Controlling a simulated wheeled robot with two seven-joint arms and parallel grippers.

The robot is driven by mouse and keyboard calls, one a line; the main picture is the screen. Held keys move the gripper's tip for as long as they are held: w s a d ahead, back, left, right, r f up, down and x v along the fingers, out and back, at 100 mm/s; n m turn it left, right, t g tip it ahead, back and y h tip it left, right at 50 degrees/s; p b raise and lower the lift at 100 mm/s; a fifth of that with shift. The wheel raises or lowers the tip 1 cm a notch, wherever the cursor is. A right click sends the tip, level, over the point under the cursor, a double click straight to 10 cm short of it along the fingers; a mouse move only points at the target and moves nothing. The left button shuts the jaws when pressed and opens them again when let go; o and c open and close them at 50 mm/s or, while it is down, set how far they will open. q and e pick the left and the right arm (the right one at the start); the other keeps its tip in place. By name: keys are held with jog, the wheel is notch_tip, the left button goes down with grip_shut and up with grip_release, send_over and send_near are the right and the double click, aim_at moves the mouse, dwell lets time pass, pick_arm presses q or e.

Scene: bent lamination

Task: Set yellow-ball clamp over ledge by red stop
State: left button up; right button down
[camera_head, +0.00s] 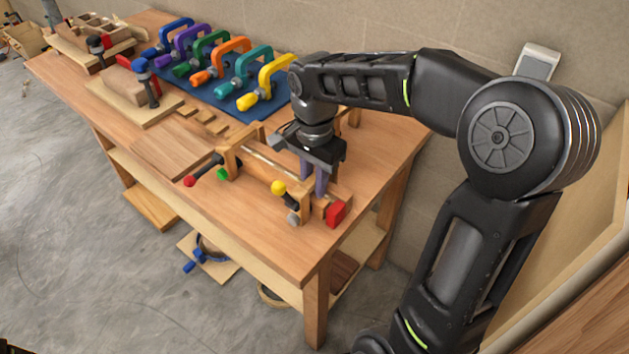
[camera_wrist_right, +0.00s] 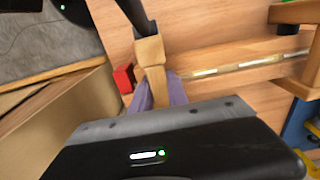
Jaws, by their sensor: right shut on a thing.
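The yellow-ball clamp, with a wooden frame (camera_head: 305,207), a dark screw and a yellow ball (camera_head: 278,187), is at the right end of the bench's front work. My right gripper (camera_head: 315,188) points down with its purple fingers shut on the clamp's wooden frame, which also shows in the wrist view (camera_wrist_right: 150,52). The red stop (camera_head: 335,214) is just right of the clamp; it also shows in the wrist view (camera_wrist_right: 123,78). The ledge (camera_head: 282,172) runs left from there. Whether the clamp touches the ledge is hidden by the fingers. My left gripper is out of view.
Another wooden clamp (camera_head: 230,160) with a green ball and a red-tipped handle stands at the ledge's left end. Several coloured clamps lie on a blue mat (camera_head: 258,108) behind. A wooden board (camera_head: 172,150) lies on the bench left of the work. A wall bounds the back.

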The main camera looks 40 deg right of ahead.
jog(key=shift+f, duration=0.1)
dwell(0.3)
jog(key=c, duration=1.2)
grip_release()
notch_tip(320, 180, up, 8)
jog(key=shift+f, duration=0.1)
jog(key=shift+r, duration=0.2)
jog(key=shift+r+p, duration=2.5)
jog(key=shift+r, duration=0.35)
